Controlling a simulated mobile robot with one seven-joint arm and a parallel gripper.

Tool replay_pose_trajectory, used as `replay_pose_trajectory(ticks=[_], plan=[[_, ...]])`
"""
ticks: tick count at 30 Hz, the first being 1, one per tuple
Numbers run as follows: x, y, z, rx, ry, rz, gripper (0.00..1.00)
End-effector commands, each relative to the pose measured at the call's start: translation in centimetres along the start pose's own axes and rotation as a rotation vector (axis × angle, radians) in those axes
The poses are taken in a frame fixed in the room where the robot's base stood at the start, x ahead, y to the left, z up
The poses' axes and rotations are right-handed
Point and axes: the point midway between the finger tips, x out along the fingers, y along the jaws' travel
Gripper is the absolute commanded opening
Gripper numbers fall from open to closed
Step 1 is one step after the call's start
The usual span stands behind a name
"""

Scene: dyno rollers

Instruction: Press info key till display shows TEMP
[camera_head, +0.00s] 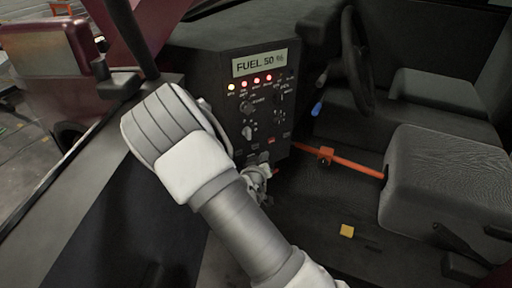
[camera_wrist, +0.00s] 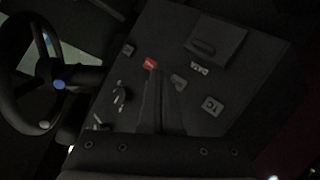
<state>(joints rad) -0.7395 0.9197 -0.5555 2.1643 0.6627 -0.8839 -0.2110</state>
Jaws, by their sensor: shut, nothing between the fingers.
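The display (camera_head: 260,63) at the top of the dark control panel (camera_head: 222,95) reads "FUEL 50 %" in the head view. My gripper (camera_head: 262,168) is low in front of the panel, partly hidden by my arm. In the wrist view my gripper (camera_wrist: 157,76) is shut and empty, its dark fingers reaching toward the panel's keys. A small grey key (camera_wrist: 178,81) lies just right of the fingertips; its label is not readable. I cannot tell which key is the info key, or whether the fingers touch the panel.
The wrist view shows a red key (camera_wrist: 150,64), a "TC" key (camera_wrist: 212,106) and a "DATA" label (camera_wrist: 199,69). A steering wheel (camera_head: 352,65), seats (camera_head: 450,185) and an orange bar (camera_head: 350,167) stand to the panel's right in the head view.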

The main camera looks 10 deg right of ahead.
Motion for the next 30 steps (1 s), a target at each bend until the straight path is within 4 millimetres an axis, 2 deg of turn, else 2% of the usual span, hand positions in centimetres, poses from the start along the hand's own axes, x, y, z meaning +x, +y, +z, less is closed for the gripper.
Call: replay_pose_trajectory(ticks=[9,30], plan=[[-1.9,1.3,1.4,0.000,-0.001,-0.001,0.00],[-1.9,1.4,1.4,0.000,0.000,-0.001,0.00]])
